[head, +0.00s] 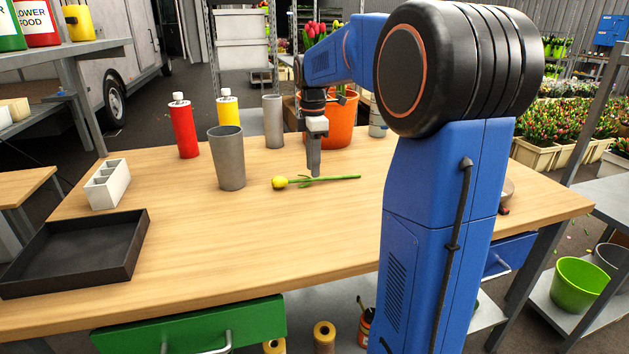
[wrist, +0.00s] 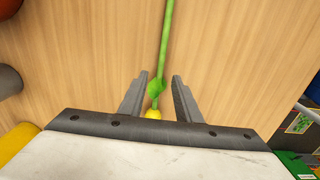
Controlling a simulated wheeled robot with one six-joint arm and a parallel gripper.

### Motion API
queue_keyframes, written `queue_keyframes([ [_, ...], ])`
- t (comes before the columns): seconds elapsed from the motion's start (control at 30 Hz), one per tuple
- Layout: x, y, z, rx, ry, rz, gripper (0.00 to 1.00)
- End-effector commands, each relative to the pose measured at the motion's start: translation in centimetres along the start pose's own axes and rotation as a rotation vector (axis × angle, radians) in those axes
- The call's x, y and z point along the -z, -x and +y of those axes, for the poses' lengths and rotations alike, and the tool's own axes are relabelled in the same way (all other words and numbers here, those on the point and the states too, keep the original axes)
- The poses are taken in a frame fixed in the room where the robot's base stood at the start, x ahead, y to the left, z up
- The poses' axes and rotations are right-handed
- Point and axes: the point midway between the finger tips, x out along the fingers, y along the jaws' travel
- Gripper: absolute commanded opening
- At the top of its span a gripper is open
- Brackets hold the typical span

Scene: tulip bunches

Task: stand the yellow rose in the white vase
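The yellow rose (head: 280,183) lies flat on the table, its green stem pointing right; its bloom also shows in the wrist view (wrist: 153,114). My gripper (head: 315,174) points down over the stem near the bloom. In the wrist view my gripper (wrist: 160,75) is open, with the stem between its fingers and a gap on each side. I see no clearly white vase. A tall grey vase (head: 227,160) stands left of the rose, and a slimmer grey vase (head: 273,121) stands behind. A pale pot (head: 377,122) is partly hidden behind my arm.
A red bottle (head: 184,130) and a yellow bottle (head: 228,108) stand behind the tall vase. An orange pot (head: 342,121) holds red tulips. A white divided box (head: 109,184) and a black tray (head: 75,248) are at left. The table's front middle is clear.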

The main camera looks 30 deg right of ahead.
Motion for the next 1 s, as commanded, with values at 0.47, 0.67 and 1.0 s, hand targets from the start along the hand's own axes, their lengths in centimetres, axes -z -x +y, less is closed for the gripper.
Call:
queue_keyframes([
  [0.47, 0.0, -3.4, 0.1, 0.001, 0.0, 0.0, 0.3],
  [0.67, 0.0, -3.4, 0.1, 0.0, 0.0, 0.0, 0.02],
  [1.0, 0.0, -3.3, 0.1, 0.0, 0.0, 0.0, 0.0],
])
